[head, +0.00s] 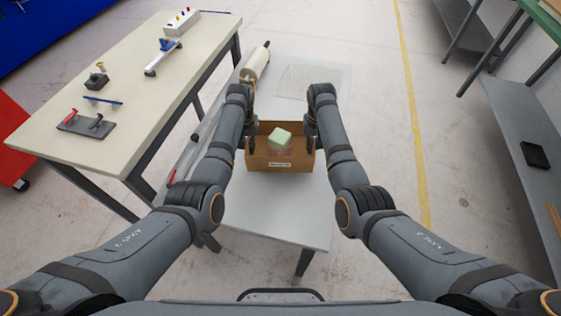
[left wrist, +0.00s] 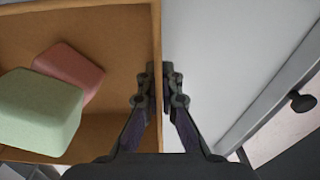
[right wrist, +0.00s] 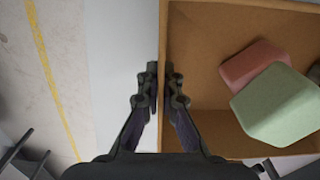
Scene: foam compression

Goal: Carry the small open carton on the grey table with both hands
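The small open carton (head: 270,165) is brown with a white label on its near side, over the grey table (head: 285,210). I cannot tell whether its base touches the table. A pale green block (head: 281,140) lies tilted on a pink block (left wrist: 70,72) inside it. My left gripper (left wrist: 160,88) is closed around the carton's left wall, one finger inside and one outside. My right gripper (right wrist: 161,86) is closed around the right wall in the same way. In the head view the arms partly hide the carton's sides.
A roll (head: 256,65) and a flat sheet (head: 311,80) lie at the far end of the grey table. A cream workbench (head: 130,120) with tools stands to the left. Grey shelving (head: 520,150) stands to the right, past open floor with a yellow line (head: 411,90).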

